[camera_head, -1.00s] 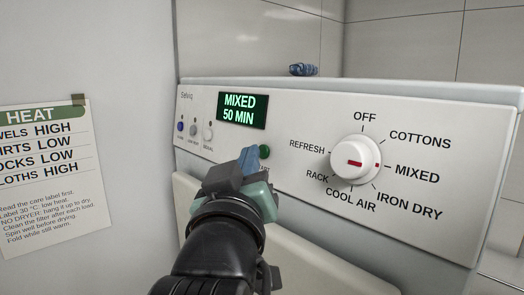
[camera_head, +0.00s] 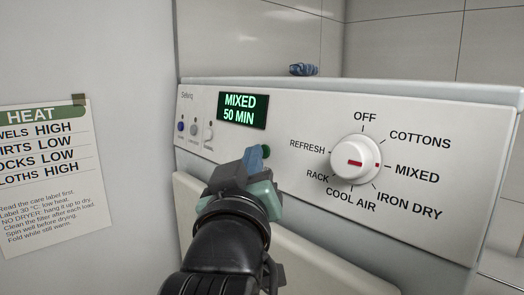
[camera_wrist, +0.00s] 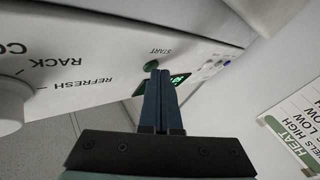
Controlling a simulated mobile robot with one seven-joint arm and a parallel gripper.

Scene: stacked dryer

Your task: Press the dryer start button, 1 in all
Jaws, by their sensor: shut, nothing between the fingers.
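The green start button (camera_head: 266,151) sits on the dryer's white control panel (camera_head: 310,120), under the right end of the display. In the wrist view the button (camera_wrist: 151,66) shows beside the word START. My gripper (camera_head: 253,156) is shut and empty, its blue-grey fingers held together. In the head view the fingertips overlap the left side of the button. In the wrist view the fingertips (camera_wrist: 164,73) are right beside the button; I cannot tell whether they touch it. The display (camera_head: 242,110) reads MIXED 50 MIN.
A white dial (camera_head: 354,159) to the right has its red mark toward MIXED. A blue object (camera_head: 303,69) lies on top of the dryer. A HEAT note (camera_head: 48,175) hangs on the left wall.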

